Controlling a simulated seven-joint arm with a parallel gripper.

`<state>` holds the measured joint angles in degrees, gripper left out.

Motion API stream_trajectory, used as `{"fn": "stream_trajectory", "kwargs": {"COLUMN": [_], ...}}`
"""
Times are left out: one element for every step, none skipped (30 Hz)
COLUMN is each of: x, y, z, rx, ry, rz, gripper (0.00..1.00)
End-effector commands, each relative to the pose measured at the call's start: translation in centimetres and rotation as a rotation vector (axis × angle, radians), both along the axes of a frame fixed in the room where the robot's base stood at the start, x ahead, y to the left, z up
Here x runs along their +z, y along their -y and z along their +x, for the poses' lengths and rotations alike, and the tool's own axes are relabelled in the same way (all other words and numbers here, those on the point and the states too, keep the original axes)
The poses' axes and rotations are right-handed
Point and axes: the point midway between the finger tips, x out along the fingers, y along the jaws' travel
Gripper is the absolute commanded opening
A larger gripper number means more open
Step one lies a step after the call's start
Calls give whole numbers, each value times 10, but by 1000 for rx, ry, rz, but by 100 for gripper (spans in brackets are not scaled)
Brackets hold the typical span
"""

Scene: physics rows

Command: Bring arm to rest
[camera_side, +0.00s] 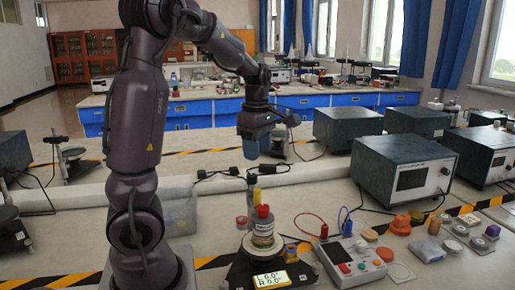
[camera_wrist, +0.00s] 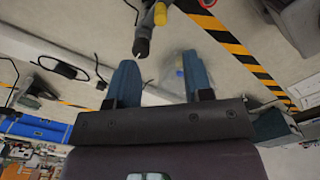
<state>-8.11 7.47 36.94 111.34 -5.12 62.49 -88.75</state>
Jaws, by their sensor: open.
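My gripper (camera_side: 258,154) hangs in the air above the bench in the side view, pointing down, with its blue fingers apart. In the wrist view, my gripper (camera_wrist: 159,62) shows both fingers spread with nothing held between them. Below it in the side view stands a round stage device (camera_side: 237,272) with a lit display.
A control box with coloured buttons (camera_side: 352,264) and several small knobs and weights (camera_side: 427,250) lie to the right. A large dark instrument (camera_side: 405,168) stands behind them. A clear bin (camera_side: 181,214) is beside my arm. Cables (camera_side: 215,174) cross the bench behind the stage.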

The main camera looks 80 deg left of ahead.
Motion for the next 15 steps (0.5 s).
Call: {"fn": "stream_trajectory", "kwargs": {"x": [0, 0, 0, 0, 0, 0, 0, 0, 0, 0, -1, -4, -7, -10, -11], "y": [0, 0, 0, 0, 0, 0, 0, 0, 0, -1, -1, 0, 3, 9, 18], "z": [0, 0, 0, 0, 0, 0, 0, 0, 0, 1, 0, -1, -1, -2, -1], "rx": [0, 0, 0, 0, -1, -4, -12, -28, -60, -95, -141, -218, -293, -379, -513], "ry": [0, 0, 0, 0, 0, 0, 0, 0, 1, 3, 2, -2, -6, -5, 7], "rz": [0, 0, 0, 0, 0, 0, 0, 0, 2, 5, 6, 7, 4, 0, -4], "gripper": [46, 46, 46, 46, 46, 46, 46, 46, 46, 46, 46, 46, 46, 46, 46]}}
